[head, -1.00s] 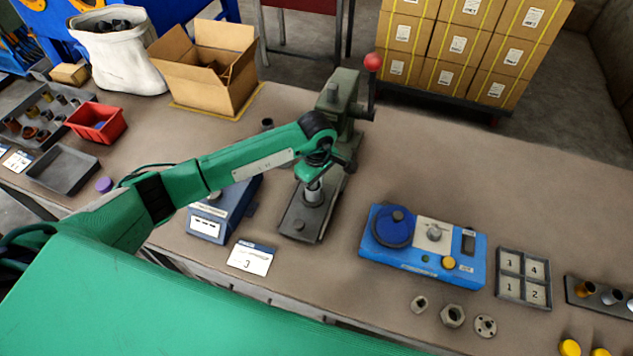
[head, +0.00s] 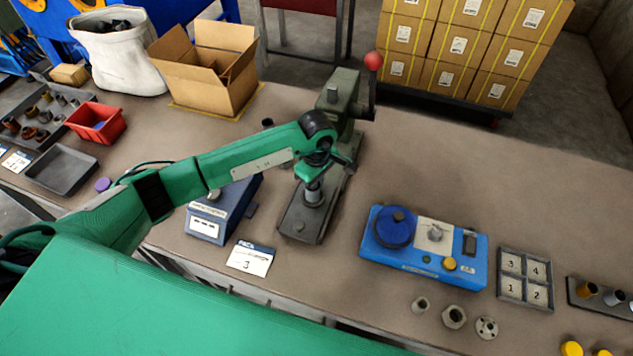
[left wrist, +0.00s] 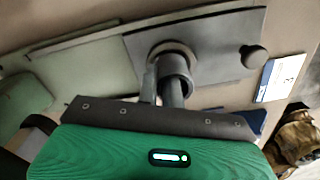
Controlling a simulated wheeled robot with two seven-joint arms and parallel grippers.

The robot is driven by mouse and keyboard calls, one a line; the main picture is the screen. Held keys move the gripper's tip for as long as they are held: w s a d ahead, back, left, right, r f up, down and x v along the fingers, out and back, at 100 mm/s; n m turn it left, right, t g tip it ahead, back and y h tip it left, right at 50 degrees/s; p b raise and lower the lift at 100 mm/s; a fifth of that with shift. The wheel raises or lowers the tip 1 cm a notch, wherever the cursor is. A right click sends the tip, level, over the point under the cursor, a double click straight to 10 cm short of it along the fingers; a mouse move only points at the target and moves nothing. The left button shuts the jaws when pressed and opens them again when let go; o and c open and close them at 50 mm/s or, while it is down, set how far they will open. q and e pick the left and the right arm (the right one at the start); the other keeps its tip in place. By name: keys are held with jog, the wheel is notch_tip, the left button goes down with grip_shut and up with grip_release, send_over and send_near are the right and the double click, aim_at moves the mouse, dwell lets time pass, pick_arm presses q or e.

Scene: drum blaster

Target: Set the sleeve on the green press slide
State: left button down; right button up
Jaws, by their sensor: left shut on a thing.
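The green press (head: 345,100) stands mid-table with a red-knobbed lever. Its dark slide plate (head: 296,232) reaches toward me and carries a small round knob. My left gripper (head: 316,180) is over the plate, in front of the press column, shut on the grey metal sleeve (head: 314,194). The left wrist view shows the sleeve (left wrist: 173,62) upright at a round seat on the slide plate (left wrist: 215,45), with my left gripper (left wrist: 163,84) at it. I cannot tell whether the sleeve's lower end touches the seat. My right gripper is out of view.
A blue device (head: 222,212) is left of the slide and a blue gauge unit (head: 420,242) is to its right. A number card (head: 251,258) lies in front. A cardboard box (head: 210,65) stands behind my left arm. Bare table lies right of the press.

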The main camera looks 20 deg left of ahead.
pick_arm(q)
jog(key=shift+f+b, duration=0.55)
jog(key=shift+f, duration=0.05)
jog(key=c, duration=1.8)
grip_release()
jog(key=shift+c, duration=0.2)
jog(key=shift+r+p, duration=1.5)
jog(key=shift+r, duration=1.5)
jog(key=shift+r+p, duration=1)
jog(key=shift+r, duration=1.55)
